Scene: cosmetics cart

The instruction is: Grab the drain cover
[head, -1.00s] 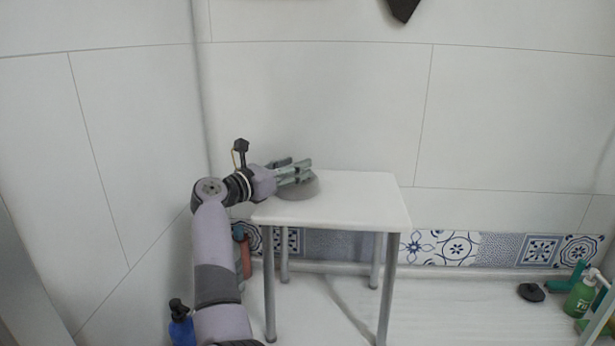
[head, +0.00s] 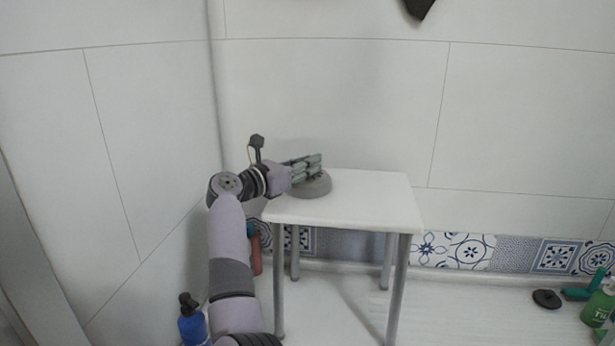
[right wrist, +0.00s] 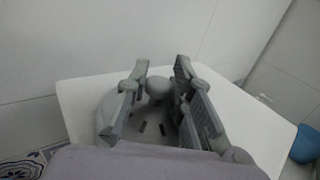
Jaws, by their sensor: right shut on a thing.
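The grey, round drain cover (head: 320,187) sits on the white stool, near its back left corner. In the right wrist view the drain cover (right wrist: 150,132) shows slots in its top and a round knob in its middle. My right gripper (head: 317,163) is low over the cover. In the wrist view its fingers (right wrist: 160,88) stand on both sides of the knob, shut on it. The fingers hide part of the cover. The cover looks level and rests on the stool top. My left gripper is not in view.
The white stool (head: 375,207) has a clear right half. Tiled walls (head: 330,90) stand close behind and to the left. A blue bottle (head: 192,325) is on the floor at the left. A black round object (head: 547,299) and a green bottle (head: 598,308) are at the right.

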